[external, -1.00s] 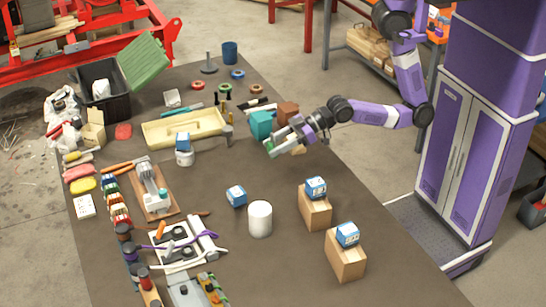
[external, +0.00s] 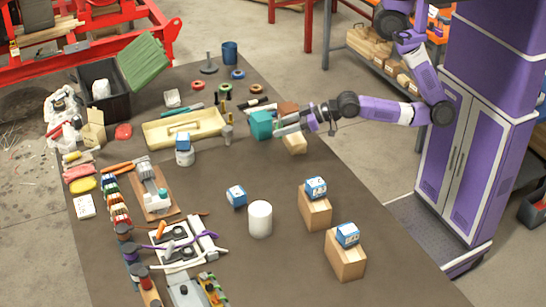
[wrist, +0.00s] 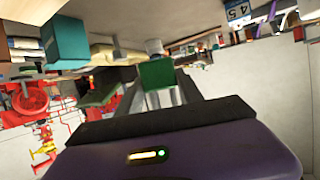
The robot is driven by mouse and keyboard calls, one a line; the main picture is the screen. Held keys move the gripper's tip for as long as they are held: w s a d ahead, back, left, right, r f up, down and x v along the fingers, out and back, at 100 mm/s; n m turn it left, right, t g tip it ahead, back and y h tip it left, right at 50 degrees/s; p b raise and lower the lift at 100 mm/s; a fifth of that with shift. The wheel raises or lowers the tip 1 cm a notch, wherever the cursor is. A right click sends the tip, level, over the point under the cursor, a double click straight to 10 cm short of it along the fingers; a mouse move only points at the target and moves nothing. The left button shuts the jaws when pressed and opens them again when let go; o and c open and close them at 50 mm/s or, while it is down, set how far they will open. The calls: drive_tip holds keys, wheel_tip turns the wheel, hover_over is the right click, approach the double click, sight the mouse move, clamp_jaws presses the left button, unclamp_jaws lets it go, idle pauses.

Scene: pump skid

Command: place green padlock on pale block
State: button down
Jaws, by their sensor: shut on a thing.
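My gripper (external: 280,125) is shut on the green padlock (wrist: 157,74), which sits between its two fingers in the wrist view. The padlock's grey upper part shows beyond its green body. In the external view the padlock cannot be made out clearly at the fingertips. A pale wooden block (external: 295,145) lies on the dark table just below and to the right of the fingertips, under my wrist. Its top looks bare, and the padlock is apart from it. I cannot pick the block out surely in the wrist view.
A teal cube (external: 261,123) stands close beside the fingertips, also in the wrist view (wrist: 65,42). A brown block (external: 288,107) is behind my wrist. A white cylinder (external: 260,218) and two boxes topped with blue cartons (external: 315,209) stand nearer. Table between is clear.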

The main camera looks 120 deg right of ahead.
sight(297, 137)
drive_tip(key=s+d+m+h, duration=0.1)
drive_tip(key=s, duration=0.1)
drive_tip(key=s+d+f+m+g+h, duration=0.1)
drive_tip(key=s+d, duration=0.1)
drive_tip(key=s, duration=0.1)
drive_tip(key=s+d+f+m+h, duration=0.1)
drive_tip(key=s+d, duration=0.1)
drive_tip(key=s, duration=0.1)
drive_tip(key=shift+s+d+f+g, duration=0.2)
drive_tip(key=shift+f+g, duration=0.05)
drive_tip(key=shift+g, duration=0.15)
drive_tip(key=shift+s+d+r+m+g+h, duration=0.1)
drive_tip(key=shift+s+d+m+g+h, duration=0.25)
drive_tip(key=shift+s, duration=0.4)
drive_tip(key=shift+s+d+f, duration=0.1)
drive_tip(key=shift+d+f, duration=0.1)
drive_tip(key=shift+f, duration=0.75)
drive_tip(key=shift+w+d+f, duration=0.1)
drive_tip(key=shift+d+f, duration=0.05)
drive_tip(key=shift+f, duration=0.75)
drive_tip(key=shift+s+d+f, duration=0.1)
drive_tip(key=shift+d+f, duration=0.1)
drive_tip(key=shift+f, duration=0.75)
drive_tip(key=shift+f, duration=0.2)
drive_tip(key=c, duration=0.8)
unclamp_jaws()
drive_tip(key=shift+o, duration=0.2)
